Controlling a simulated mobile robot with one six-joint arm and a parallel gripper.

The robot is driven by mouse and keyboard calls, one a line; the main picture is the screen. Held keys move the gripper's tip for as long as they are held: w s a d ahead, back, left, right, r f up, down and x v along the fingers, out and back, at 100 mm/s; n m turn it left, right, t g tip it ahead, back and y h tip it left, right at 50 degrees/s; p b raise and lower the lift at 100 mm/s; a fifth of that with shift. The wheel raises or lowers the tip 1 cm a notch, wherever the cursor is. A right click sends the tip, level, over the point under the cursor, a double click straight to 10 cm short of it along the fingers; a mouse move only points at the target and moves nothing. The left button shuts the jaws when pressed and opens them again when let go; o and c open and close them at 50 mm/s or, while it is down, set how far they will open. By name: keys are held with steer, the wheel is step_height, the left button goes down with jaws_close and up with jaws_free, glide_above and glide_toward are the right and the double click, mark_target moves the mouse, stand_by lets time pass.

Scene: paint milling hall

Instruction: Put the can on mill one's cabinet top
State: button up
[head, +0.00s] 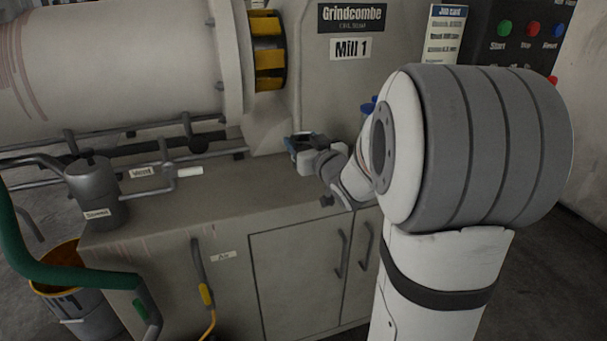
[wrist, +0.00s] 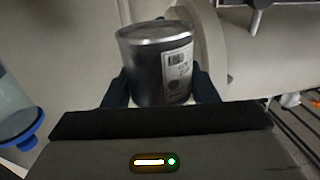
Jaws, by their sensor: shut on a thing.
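The can (wrist: 153,62) is a dark metal cylinder with a white barcode label. In the wrist view it stands roughly upright between the two dark fingers of my gripper (wrist: 162,90), which is shut on it. In the head view my gripper (head: 299,144) is over the rear right part of mill one's cabinet top (head: 225,195), close to the mill's end housing. The can is too small and covered there to make out clearly, and I cannot tell whether it touches the top.
A grey pot (head: 95,190) and pipes (head: 185,150) occupy the cabinet's left and back. The front middle of the top is clear. A blue-rimmed vessel (wrist: 18,125) is close on the left in the wrist view. A bucket (head: 85,315) stands on the floor at left.

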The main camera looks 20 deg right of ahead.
step_height(320, 180, down, 2)
steer(key=shift+a, duration=0.1)
steer(key=shift+a+f+b, duration=0.3)
steer(key=shift+f+b, duration=0.1)
steer(key=shift+f, duration=0.45)
steer(key=shift+f+b, duration=0.45)
steer(key=shift+f, duration=1.05)
steer(key=shift+f, duration=0.15)
steer(key=o, duration=1.1)
steer(key=shift+o, duration=0.2)
